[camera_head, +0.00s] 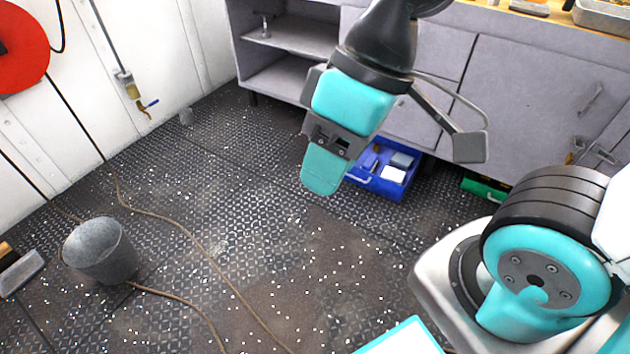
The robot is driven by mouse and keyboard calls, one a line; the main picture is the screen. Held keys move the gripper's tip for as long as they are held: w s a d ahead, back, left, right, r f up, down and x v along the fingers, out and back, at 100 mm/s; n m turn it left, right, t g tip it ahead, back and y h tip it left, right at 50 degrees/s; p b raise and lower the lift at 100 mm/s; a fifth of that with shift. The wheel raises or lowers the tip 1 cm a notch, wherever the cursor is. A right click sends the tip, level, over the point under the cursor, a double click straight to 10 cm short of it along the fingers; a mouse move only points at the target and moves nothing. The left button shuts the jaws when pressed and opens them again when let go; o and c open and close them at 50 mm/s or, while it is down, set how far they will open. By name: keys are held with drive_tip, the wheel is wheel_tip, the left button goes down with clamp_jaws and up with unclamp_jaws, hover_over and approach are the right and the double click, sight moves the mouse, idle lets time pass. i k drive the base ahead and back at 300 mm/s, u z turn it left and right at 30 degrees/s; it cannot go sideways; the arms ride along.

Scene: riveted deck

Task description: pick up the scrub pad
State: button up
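I cannot pick out the scrub pad with certainty. A small flat grey block (526,7) lies on the wooden worktop at the top right, cut by the picture's edge, too small to name surely. My gripper (325,172) hangs in the upper middle, pointing down over the floor in front of the cabinets. Its turquoise end shows, but I cannot make out a gap between fingers. Nothing is seen held in it. It is well apart from the worktop block.
A metal bucket (100,252) stands on the floor at left, beside a brush head (20,270) and a trailing hose (205,255). Blue (372,185) and green (487,187) bins sit by the grey cabinets (540,95). A metal tray (603,17) stands on the worktop. The middle floor is mostly clear.

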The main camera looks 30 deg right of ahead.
sight(369, 164)
drive_tip(key=z, duration=0.25)
drive_tip(key=i, duration=1.15)
drive_tip(key=z, duration=0.55)
drive_tip(key=i, duration=0.65)
drive_tip(key=z, duration=0.05)
